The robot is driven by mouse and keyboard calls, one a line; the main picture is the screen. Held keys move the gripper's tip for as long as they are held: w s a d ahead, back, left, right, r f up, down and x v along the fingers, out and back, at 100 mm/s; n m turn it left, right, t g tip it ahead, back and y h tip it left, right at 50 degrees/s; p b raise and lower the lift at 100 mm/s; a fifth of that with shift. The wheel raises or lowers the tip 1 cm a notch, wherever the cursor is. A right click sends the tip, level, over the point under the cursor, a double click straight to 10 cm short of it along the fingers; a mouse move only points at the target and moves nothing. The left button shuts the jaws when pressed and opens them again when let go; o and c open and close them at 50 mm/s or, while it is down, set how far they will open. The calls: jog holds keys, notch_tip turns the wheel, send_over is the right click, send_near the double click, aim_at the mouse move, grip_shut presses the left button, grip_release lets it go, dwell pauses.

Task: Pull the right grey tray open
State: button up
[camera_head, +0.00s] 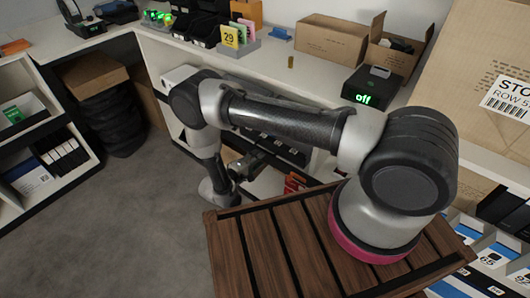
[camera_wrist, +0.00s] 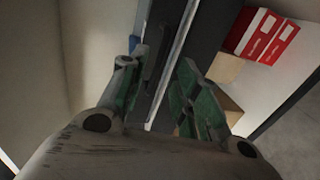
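In the wrist view my gripper (camera_wrist: 158,64) has its two green-padded fingers apart. A dark bar that looks like a handle (camera_wrist: 154,50) runs between them on a dark grey front with a pale edge (camera_wrist: 177,58), which I take to be the grey tray. I cannot tell whether either finger touches it. In the head view my gripper (camera_head: 246,165) is low, below the counter, in front of the shelf compartments. My own arm hides much of the tray area there, so I cannot tell which tray is which.
Red-and-white boxes (camera_wrist: 261,36) and a cardboard box (camera_wrist: 224,68) stand right of the gripper in the wrist view. The counter (camera_head: 285,72) above carries open cartons (camera_head: 330,40) and a black device reading "off" (camera_head: 366,88). Grey floor (camera_head: 130,215) lies clear at left.

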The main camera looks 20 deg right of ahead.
aim_at(267, 152)
jog(key=x, duration=0.7)
jog(key=shift+w+d, duration=0.1)
jog(key=shift+d, duration=0.1)
grip_shut()
